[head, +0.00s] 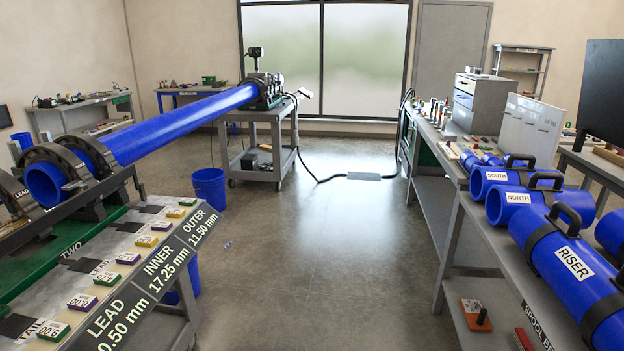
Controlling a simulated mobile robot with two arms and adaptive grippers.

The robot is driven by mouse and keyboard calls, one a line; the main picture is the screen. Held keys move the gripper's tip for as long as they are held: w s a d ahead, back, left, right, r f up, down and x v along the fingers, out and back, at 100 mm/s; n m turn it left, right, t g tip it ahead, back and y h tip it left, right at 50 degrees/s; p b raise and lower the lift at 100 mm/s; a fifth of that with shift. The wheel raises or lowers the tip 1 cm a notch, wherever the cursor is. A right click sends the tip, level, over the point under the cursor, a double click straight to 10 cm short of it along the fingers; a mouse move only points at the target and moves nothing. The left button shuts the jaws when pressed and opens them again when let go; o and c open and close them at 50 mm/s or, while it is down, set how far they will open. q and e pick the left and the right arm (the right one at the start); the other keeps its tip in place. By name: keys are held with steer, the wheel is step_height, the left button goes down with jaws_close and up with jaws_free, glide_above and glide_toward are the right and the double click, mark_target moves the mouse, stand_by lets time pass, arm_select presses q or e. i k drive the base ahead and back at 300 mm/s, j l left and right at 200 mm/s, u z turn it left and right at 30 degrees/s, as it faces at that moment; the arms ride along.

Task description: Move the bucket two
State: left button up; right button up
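A blue bucket (209,188) stands upright on the floor, left of the middle, near the fusion cart. A second blue bucket-like object (193,277) shows lower down behind the right edge of the label board, mostly hidden by it. No marking that says "two" can be read on either one. The word TWO (72,250) is printed on the bench at the left, by the green plate. Neither of my grippers is in view, so I cannot see what they hold.
A long blue pipe (180,122) runs from clamps on the left bench to the fusion cart (263,135). Labelled blue spools, including RISER (573,262), lie on the right bench. A black cable (312,165) crosses the floor.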

mark_target(208, 183)
steer(key=i+l, duration=0.1)
steer(key=i, duration=1.05)
steer(key=i+l, duration=0.15)
steer(key=i, duration=1)
steer(key=i+u, duration=0.15)
steer(key=i, duration=0.3)
steer(key=i+u, duration=0.2)
steer(key=i, duration=0.3)
steer(key=i+l+u, duration=0.15)
steer(key=i, duration=0.3)
steer(key=i+l+u, duration=0.2)
steer(key=i, duration=0.25)
steer(key=i+l+u, duration=0.15)
steer(key=i, duration=0.35)
steer(key=i+u, duration=0.45)
steer(key=i, duration=0.75)
steer(key=i+l, duration=0.15)
steer(key=i, duration=0.15)
steer(key=u, duration=0.05)
